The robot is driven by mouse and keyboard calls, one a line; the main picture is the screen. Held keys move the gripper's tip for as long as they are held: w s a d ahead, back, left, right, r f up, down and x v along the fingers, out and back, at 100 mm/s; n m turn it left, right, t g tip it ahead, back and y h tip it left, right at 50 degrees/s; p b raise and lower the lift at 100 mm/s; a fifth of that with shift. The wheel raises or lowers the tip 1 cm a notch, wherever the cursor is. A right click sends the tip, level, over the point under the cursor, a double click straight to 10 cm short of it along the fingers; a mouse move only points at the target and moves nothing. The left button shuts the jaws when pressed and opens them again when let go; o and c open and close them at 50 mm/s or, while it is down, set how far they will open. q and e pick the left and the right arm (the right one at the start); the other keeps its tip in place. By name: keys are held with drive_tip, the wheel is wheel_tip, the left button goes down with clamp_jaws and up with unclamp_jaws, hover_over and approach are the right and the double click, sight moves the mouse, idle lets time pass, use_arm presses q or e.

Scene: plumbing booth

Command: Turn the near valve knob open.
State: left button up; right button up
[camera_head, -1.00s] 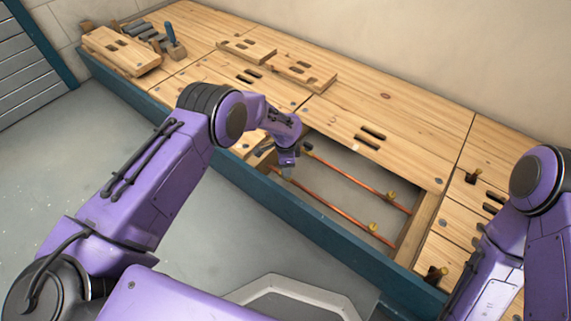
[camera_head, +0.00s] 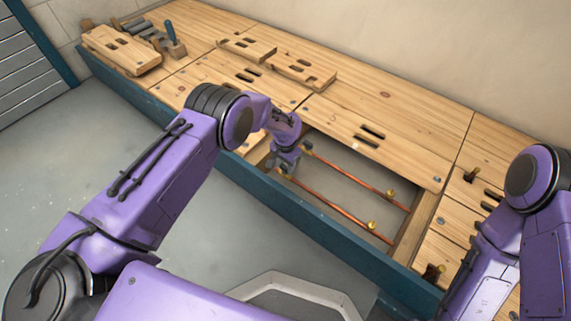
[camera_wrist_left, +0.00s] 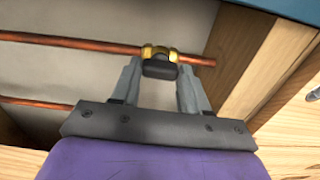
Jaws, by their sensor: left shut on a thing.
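The near copper pipe (camera_head: 335,208) runs in the sunken bay of the workbench, parallel to the far pipe (camera_head: 350,178). My left gripper (camera_head: 282,168) reaches down into the bay at the left end of the near pipe. In the left wrist view, its two grey fingers (camera_wrist_left: 159,72) are on either side of the black valve knob (camera_wrist_left: 160,69), shut on it. The knob sits against a brass valve body (camera_wrist_left: 158,52) on a copper pipe (camera_wrist_left: 80,42). In the head view the gripper mostly hides this valve. My right gripper is out of view.
Brass fittings sit on the near pipe (camera_head: 372,225) and far pipe (camera_head: 390,193). Wooden bench panels (camera_head: 380,110) surround the bay, with a teal front rail (camera_head: 310,214). Wooden blocks (camera_head: 120,50) and a blue-handled tool (camera_head: 172,40) lie at the back left.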

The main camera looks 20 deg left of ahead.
sight(285, 167)
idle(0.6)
use_arm(q)
drive_tip(key=o, duration=1.1)
drive_tip(key=shift+c, duration=0.2)
drive_tip(key=shift+r, duration=0.1)
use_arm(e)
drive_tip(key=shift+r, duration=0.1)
use_arm(q)
wheel_tip(285, 167, up, 10)
drive_tip(key=p, duration=0.5)
drive_tip(key=shift+r, duration=0.15)
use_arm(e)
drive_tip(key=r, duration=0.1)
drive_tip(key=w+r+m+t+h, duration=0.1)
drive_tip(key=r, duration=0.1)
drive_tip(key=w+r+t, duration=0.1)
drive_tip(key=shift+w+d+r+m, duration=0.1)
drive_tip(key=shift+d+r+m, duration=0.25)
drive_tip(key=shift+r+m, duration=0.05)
